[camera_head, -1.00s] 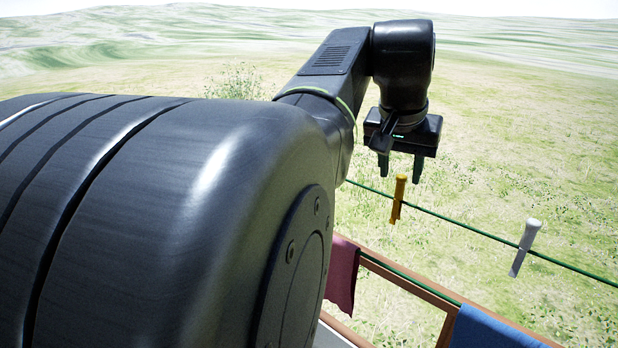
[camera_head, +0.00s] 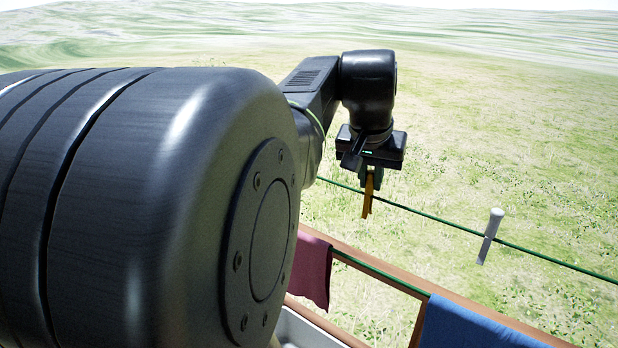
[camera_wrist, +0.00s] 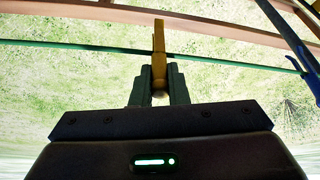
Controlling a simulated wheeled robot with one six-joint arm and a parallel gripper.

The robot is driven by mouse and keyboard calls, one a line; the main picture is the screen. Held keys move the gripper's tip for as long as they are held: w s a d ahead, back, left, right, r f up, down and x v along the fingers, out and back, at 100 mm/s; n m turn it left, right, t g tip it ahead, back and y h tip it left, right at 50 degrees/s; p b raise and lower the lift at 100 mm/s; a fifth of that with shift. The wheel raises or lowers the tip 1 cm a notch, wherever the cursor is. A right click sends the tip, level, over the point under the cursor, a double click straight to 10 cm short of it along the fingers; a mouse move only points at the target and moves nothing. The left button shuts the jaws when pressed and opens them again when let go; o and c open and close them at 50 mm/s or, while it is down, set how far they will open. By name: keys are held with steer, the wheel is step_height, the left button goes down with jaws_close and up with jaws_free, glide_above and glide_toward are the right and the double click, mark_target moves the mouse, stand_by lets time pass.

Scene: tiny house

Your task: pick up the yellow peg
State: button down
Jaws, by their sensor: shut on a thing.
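The yellow peg (camera_head: 367,204) hangs upright on the green line (camera_head: 431,212), its lower end showing below my gripper (camera_head: 369,184). In the wrist view my gripper (camera_wrist: 159,80) has both fingers closed around the near end of the yellow peg (camera_wrist: 159,42). The far end of the peg still crosses the green line (camera_wrist: 95,46). In the head view the fingers hide the top of the peg.
A grey-white peg (camera_head: 489,237) sits on the line to the right. Below are a wooden rail (camera_head: 402,292), a dark red cloth (camera_head: 311,268) and a blue cloth (camera_head: 470,327). A blue item (camera_wrist: 306,62) shows at the wrist view's right edge. Grass lies beyond.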

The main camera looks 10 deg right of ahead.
steer(key=shift+r, duration=5.05)
